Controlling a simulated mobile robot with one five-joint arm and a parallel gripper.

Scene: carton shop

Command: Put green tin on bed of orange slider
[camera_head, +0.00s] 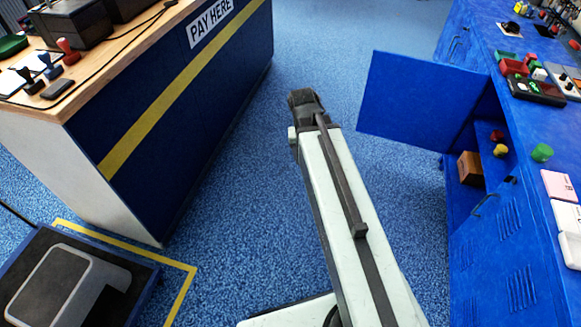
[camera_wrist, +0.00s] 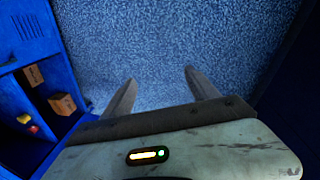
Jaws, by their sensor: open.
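A small green cylinder (camera_head: 542,152), which looks like the green tin, stands on the blue cabinet top at the right of the head view. I cannot pick out an orange slider in either view. My gripper (camera_wrist: 160,75) is open and empty in the wrist view, its two fingers apart over bare blue floor. In the head view its end (camera_head: 305,100) is over the aisle, well left of the green cylinder; its fingers are hidden there.
The blue cabinet's door (camera_head: 420,100) stands open into the aisle. Inside are a brown box (camera_head: 470,168) and small red and yellow items (camera_head: 500,150). The pay counter (camera_head: 190,100) stands left. Trays of small parts (camera_head: 535,88) lie on the cabinet top. The aisle floor is clear.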

